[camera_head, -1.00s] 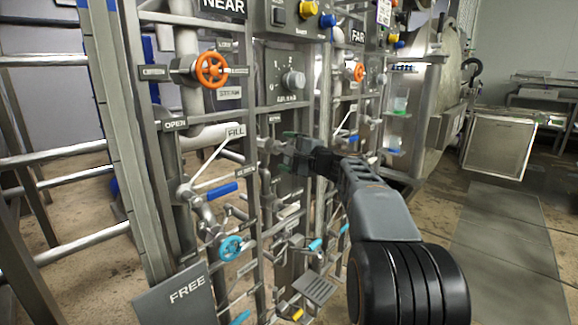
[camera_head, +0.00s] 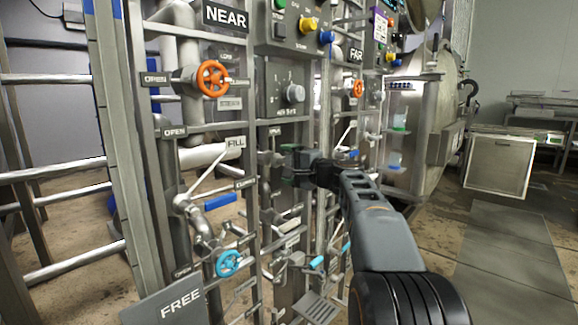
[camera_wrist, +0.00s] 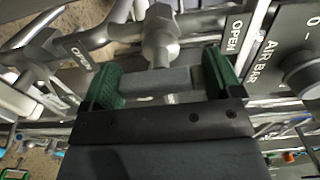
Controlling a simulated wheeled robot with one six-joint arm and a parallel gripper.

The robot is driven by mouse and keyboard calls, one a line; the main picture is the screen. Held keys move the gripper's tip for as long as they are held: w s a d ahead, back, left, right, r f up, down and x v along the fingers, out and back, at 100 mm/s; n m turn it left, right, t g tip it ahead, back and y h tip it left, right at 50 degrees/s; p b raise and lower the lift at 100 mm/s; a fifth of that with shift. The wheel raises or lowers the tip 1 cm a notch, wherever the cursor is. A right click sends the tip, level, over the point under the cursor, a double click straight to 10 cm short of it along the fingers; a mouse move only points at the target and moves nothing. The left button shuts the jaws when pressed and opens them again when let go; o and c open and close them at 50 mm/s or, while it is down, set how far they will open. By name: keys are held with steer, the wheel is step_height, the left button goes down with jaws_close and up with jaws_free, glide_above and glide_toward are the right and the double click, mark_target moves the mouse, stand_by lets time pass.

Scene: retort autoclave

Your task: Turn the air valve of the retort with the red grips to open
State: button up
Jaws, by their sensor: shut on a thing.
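My gripper (camera_head: 303,166) is at the near panel, below the round AIR BAR knob (camera_head: 295,93). In the wrist view, my gripper's green finger pads (camera_wrist: 163,76) sit on either side of a grey bar-like handle (camera_wrist: 160,88), and I am shut on it. A metal valve body and pipe (camera_wrist: 160,42) lie just beyond the handle. An OPEN label (camera_wrist: 234,35) is to its right, beside the AIR BAR plate (camera_wrist: 268,58). In the head view my gripper hides most of the handle. I cannot make out red grips.
Orange handwheels (camera_head: 212,78) sit on the pipe frame, with a light-blue wheel (camera_head: 229,263) and a blue lever (camera_head: 219,201) lower down. A FREE plate (camera_head: 170,305) stands at front left. A retort vessel (camera_head: 450,95) is at right. Open floor (camera_head: 500,245) lies at right.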

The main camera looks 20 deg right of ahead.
steer(key=o, duration=0.7)
steer(key=shift+o, duration=0.2)
steer(key=p+v, duration=0.2)
steer(key=v, duration=1.2)
steer(key=shift+w, duration=0.1)
